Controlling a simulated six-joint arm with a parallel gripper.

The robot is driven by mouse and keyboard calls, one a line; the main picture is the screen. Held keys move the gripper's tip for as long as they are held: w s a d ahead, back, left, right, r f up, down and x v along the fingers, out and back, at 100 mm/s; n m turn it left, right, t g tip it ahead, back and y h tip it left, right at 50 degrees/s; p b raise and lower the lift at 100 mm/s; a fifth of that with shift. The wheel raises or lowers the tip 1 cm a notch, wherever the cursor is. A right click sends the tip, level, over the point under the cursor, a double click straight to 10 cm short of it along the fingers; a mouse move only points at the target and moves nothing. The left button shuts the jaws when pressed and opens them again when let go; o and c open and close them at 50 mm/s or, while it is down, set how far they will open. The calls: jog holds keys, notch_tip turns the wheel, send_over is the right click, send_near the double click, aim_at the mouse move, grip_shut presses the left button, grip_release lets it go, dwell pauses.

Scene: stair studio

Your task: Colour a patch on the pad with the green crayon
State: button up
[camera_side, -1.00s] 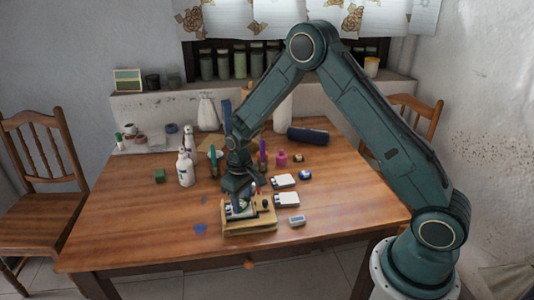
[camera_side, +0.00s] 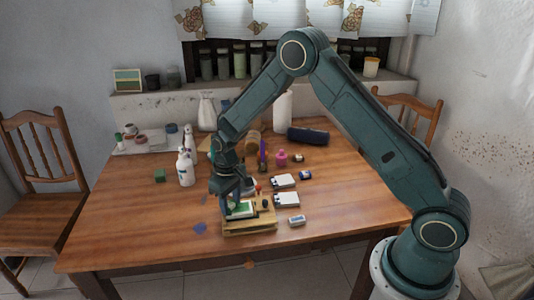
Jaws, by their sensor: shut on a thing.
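The pad (camera_side: 241,209) lies on top of a wooden block-like stand (camera_side: 250,226) near the front middle of the table. A green area shows on the pad, with white around its edge. My gripper (camera_side: 231,200) points down at the pad's left part, at or just above its surface. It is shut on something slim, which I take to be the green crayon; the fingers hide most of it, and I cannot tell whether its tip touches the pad.
White cards (camera_side: 286,199) and a small eraser-like block (camera_side: 296,220) lie right of the stand. A dark blue roll (camera_side: 307,136) lies behind. The table's front left is mostly clear.

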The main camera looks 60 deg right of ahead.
aim_at(251, 207)
jog(key=shift+w+d, duration=0.1)
jog(key=shift+w, duration=0.2)
jog(key=shift+s+d, duration=2.15)
jog(key=shift+s, duration=0.15)
jog(key=shift+w+a, duration=2.25)
jog(key=shift+r, duration=4.05)
